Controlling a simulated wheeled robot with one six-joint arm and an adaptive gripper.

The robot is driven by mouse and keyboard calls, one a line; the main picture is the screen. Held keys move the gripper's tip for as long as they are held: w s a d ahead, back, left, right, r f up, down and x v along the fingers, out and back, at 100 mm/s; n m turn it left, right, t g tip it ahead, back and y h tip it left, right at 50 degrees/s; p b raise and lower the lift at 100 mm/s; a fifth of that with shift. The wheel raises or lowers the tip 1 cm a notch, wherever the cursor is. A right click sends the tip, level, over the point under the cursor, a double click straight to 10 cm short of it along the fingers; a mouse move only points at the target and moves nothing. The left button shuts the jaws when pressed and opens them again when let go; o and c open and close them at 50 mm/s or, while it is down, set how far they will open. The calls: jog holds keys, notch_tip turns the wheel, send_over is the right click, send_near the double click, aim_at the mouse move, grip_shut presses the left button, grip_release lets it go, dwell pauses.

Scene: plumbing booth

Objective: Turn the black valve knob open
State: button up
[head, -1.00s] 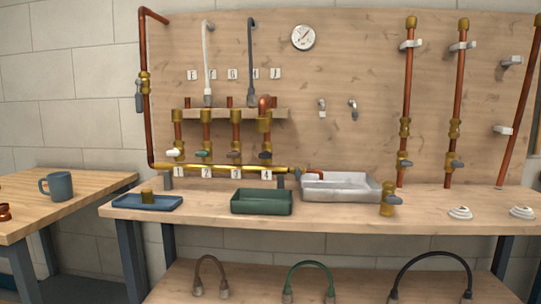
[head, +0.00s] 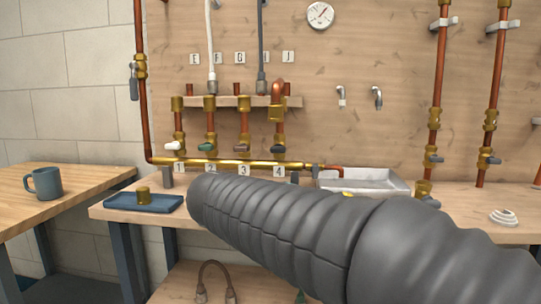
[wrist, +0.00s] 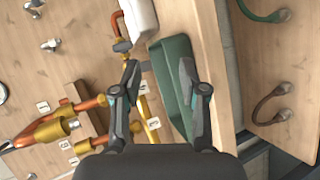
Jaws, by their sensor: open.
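The black valve knob (head: 277,149) sits on the rightmost of the short copper risers, above tag 4 on the brass manifold (head: 225,163) in the head view. In the wrist view I cannot pick the knob out; the left finger and gripper body cover part of the manifold (wrist: 149,128). My gripper (wrist: 158,66) is open, its two fingers apart with nothing between them. Beyond the fingers are the green tray (wrist: 172,85) and the bench top. In the head view my arm crosses the lower right and hides my gripper.
White (head: 172,146), green (head: 206,148) and brown (head: 241,149) knobs stand left of the black one. A blue tray (head: 135,203) holds a brass fitting. A metal sink tray (head: 385,182) sits to the right. A mug (head: 45,184) stands on the left table.

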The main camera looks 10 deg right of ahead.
aim_at(276, 151)
jog(key=w+a+r+n+t+h, duration=0.2)
jog(key=w+a+r+t, duration=0.2)
jog(key=w+a+r, duration=0.4)
jog(key=x, duration=0.8)
jog(key=p+x, duration=0.1)
jog(key=x, duration=0.3)
jog(key=shift+s+d+f, duration=0.25)
jog(key=shift+d+f, duration=0.05)
jog(key=shift+f, duration=0.1)
grip_shut()
